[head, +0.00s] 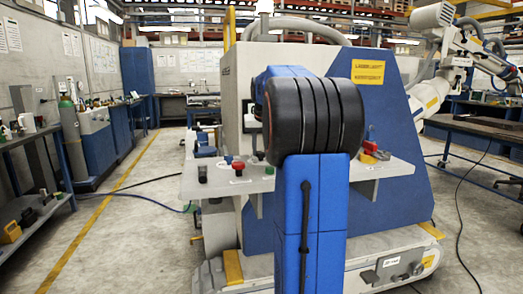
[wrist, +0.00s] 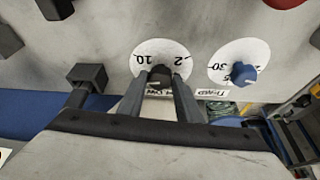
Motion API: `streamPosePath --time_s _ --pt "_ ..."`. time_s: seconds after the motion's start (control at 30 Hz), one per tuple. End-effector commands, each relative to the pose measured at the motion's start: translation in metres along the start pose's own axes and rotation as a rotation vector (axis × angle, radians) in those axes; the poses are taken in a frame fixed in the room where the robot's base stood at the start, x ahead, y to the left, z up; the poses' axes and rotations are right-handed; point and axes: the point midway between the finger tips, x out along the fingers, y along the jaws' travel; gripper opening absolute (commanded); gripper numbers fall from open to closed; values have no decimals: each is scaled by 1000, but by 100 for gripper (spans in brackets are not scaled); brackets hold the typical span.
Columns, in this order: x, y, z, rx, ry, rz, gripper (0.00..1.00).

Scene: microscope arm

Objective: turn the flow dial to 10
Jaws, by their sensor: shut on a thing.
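The flow dial is a black knob (wrist: 160,74) on a white scale disc (wrist: 147,49) in the wrist view. The printed numbers 2 and 10 show on the disc, upside down. My gripper (wrist: 159,84) reaches in from the bottom of the wrist view, its two grey fingers on either side of the knob and shut on it. A small light mark shows on the knob, but I cannot tell which number it points at. The label below is partly hidden by the fingers. In the head view my arm hides the gripper and the dial.
A blue knob (wrist: 243,75) on its own white disc is close by on the right in the wrist view. A black square knob (wrist: 88,74) is at left, and part of a red knob at the top right. The grey control shelf (head: 390,169) carries several knobs in the head view.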

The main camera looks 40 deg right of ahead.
Motion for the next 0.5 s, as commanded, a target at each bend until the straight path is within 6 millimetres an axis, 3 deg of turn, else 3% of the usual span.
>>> streamPosePath --time_s 0.5 --pt "0 -5 -1 397 1 165 9"
